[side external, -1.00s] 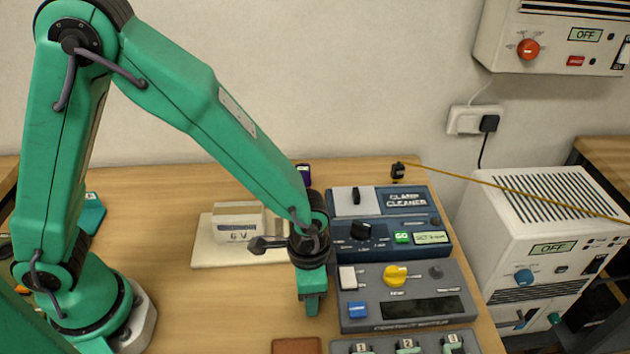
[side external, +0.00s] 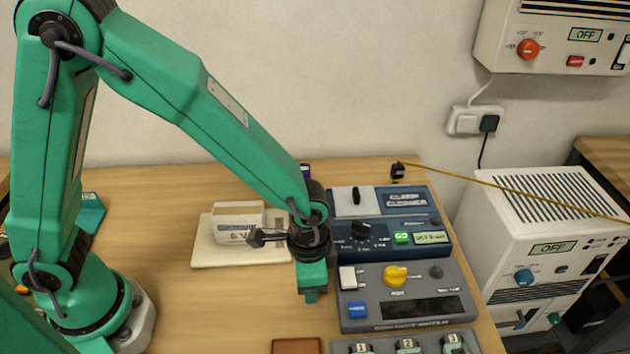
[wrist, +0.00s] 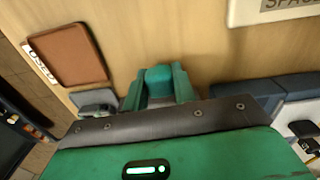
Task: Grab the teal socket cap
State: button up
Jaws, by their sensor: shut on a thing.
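My gripper (side external: 312,296) hangs over the wooden table, just left of the grey device, with its fingers pointing down. In the wrist view my gripper (wrist: 160,88) is shut on the teal socket cap (wrist: 158,78). The cap's rounded teal top shows between the two green fingers; its lower part is hidden. In the side view I cannot tell the cap apart from the green fingers.
A brown pad (side external: 297,346) lies at the front; in the wrist view it has a "USED" label (wrist: 40,62). The grey device (side external: 408,296) and the blue cleaner (side external: 390,222) stand right. A numbered tray (side external: 380,345) is at the front. A battery block (side external: 240,222) sits on a cream board (side external: 212,252).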

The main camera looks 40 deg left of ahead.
notch_tip(320, 180, up, 2)
jog(key=shift+r, duration=0.25)
jog(key=s+d+r, duration=0.4)
jog(key=s+r, duration=0.2)
jog(key=s, duration=0.4)
jog(key=shift+s+d+r, duration=0.2)
jog(key=shift+s+r, duration=0.15)
jog(key=shift+s, duration=0.05)
jog(key=shift+w, duration=0.1)
